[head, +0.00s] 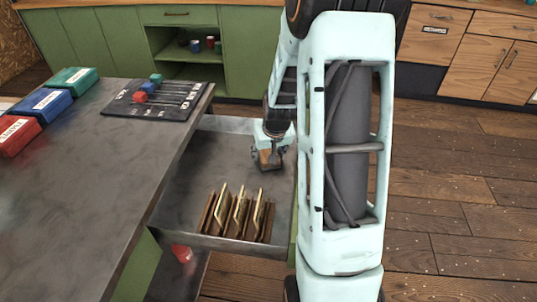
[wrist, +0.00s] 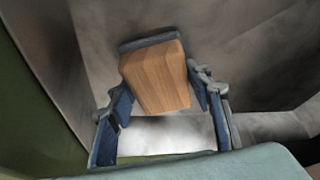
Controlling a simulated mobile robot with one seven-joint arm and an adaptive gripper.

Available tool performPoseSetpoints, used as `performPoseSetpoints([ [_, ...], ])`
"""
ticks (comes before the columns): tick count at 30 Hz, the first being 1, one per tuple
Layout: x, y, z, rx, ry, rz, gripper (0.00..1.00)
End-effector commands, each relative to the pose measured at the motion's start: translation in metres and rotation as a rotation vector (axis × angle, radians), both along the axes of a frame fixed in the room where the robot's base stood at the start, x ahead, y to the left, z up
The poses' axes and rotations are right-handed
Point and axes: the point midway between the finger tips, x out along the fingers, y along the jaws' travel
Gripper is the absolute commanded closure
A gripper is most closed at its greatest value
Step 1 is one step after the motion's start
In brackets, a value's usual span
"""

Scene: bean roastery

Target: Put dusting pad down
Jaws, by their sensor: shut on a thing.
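The dusting pad (wrist: 157,77) is a wooden block with a dark grey layer along its far edge. In the wrist view it sits between the two blue-lined fingers of my gripper (wrist: 160,92), which is shut on it. In the head view my gripper (head: 268,156) hangs over the back right part of the open grey drawer (head: 180,190), with the brown pad (head: 266,161) under it. I cannot tell whether the pad touches the drawer floor.
Several upright brown and gold pieces (head: 238,215) stand in the drawer's front. The dark counter (head: 75,180) at left holds a black board (head: 155,100) with small blocks, and green, blue and red boxes (head: 42,107). The drawer's left-middle floor is clear.

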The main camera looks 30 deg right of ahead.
Motion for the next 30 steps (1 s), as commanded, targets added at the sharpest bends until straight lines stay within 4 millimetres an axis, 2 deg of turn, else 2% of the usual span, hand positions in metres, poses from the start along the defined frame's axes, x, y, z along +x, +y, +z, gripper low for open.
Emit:
performPoseSetpoints([
  [2, -0.001, 0.0, -0.007, 0.001, 0.005, 0.0, 0.73],
  [3, -0.002, 0.0, -0.006, 0.002, 0.006, -0.001, 0.5],
  [7, -0.003, 0.0, -0.007, 0.002, 0.009, -0.001, 0.36],
  [20, -0.003, 0.001, -0.001, 0.003, 0.01, -0.001, 0.36],
  [23, -0.004, 0.001, 0.01, 0.002, 0.007, -0.001, 0.36],
  [30, -0.02, 0.003, 0.054, 0.0, 0.001, -0.001, 0.36],
])
